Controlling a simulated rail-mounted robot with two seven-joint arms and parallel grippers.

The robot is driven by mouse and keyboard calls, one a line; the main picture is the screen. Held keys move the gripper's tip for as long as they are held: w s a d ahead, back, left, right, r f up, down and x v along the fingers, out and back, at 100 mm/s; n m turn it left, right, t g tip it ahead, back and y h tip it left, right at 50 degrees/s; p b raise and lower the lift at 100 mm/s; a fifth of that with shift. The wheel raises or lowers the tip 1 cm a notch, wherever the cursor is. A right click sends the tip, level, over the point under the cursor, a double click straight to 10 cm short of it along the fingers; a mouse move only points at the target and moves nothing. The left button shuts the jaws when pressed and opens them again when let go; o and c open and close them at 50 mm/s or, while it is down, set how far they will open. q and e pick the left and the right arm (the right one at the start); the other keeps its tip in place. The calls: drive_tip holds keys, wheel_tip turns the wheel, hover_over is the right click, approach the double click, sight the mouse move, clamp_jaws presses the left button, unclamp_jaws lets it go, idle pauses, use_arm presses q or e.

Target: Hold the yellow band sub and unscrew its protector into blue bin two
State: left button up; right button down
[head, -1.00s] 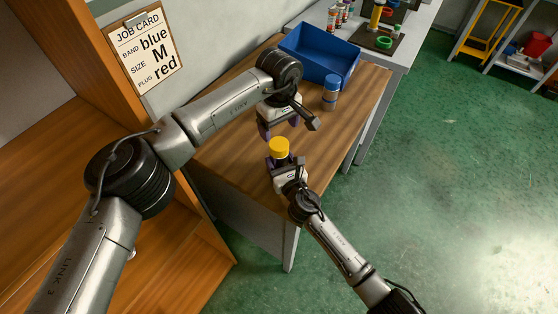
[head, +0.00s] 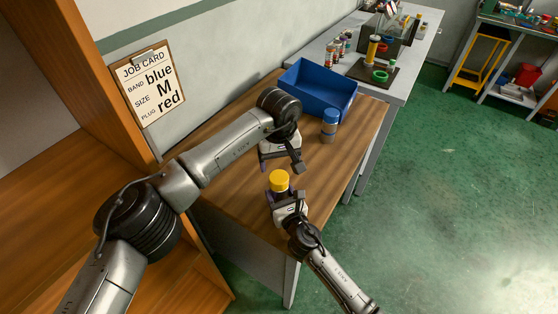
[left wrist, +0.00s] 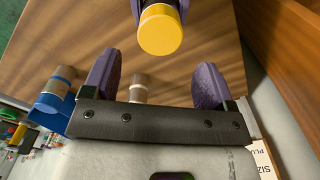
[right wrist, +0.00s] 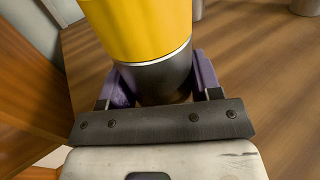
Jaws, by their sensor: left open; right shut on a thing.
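A sub with a yellow top (head: 279,180) is upright in my right gripper (head: 290,200). In the right wrist view its yellow part (right wrist: 138,28) sits above a dark grey lower body (right wrist: 152,78), which is between the purple fingers (right wrist: 160,85). My left gripper (head: 281,163) is open and empty just above and behind the yellow top. In the left wrist view the yellow end (left wrist: 160,30) lies beyond the open fingertips (left wrist: 158,62), not touching them. A blue bin (head: 318,88) stands at the back of the wooden table; no number is readable on it.
A blue-topped sub (head: 329,122) stands on the table in front of the bin. Another pale sub (left wrist: 138,88) shows in the left wrist view. A job card (head: 150,83) hangs on the left. A grey bench (head: 400,80) with fittings stands behind.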

sight(279, 176)
use_arm(q)
drive_tip(key=shift+f, duration=3.85)
drive_tip(key=shift+c, duration=0.4)
